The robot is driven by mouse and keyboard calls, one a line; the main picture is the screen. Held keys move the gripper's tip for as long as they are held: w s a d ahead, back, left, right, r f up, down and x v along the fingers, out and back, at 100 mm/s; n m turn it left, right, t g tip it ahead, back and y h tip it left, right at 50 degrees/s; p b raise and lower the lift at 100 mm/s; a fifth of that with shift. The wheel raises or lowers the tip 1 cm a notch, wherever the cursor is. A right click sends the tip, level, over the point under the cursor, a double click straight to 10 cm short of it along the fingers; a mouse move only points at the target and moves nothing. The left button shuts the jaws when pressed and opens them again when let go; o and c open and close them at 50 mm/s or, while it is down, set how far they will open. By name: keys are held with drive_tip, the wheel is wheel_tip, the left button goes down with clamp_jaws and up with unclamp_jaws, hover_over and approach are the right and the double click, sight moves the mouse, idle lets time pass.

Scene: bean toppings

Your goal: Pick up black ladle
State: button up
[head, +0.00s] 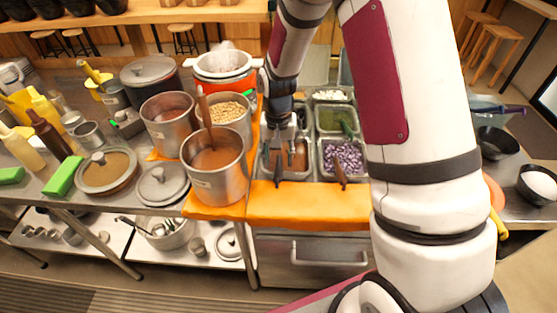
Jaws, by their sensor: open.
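A black-handled ladle (278,171) rests in the left front topping tray (265,163), its handle leaning over the front edge. Its bowl end is hidden or too small to make out. My gripper (287,143) hangs over this same tray, just above and behind the handle, with its fingers pointing down. It is open; whether it touches the ladle I cannot tell.
A tall steel pot (216,182) of brown sauce with a brown-handled utensil (204,108) stands close left of my gripper. A tray of chopped purple onion (343,160) with a dark brown handle (341,176) lies to the right. An orange ledge (305,208) runs in front.

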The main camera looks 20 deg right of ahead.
sight(278, 170)
drive_tip(key=shift+w+f+p, duration=0.15)
drive_tip(key=shift+f+p, duration=0.4)
drive_tip(key=shift+f, duration=2.5)
drive_tip(key=shift+c, duration=0.3)
clamp_jaws()
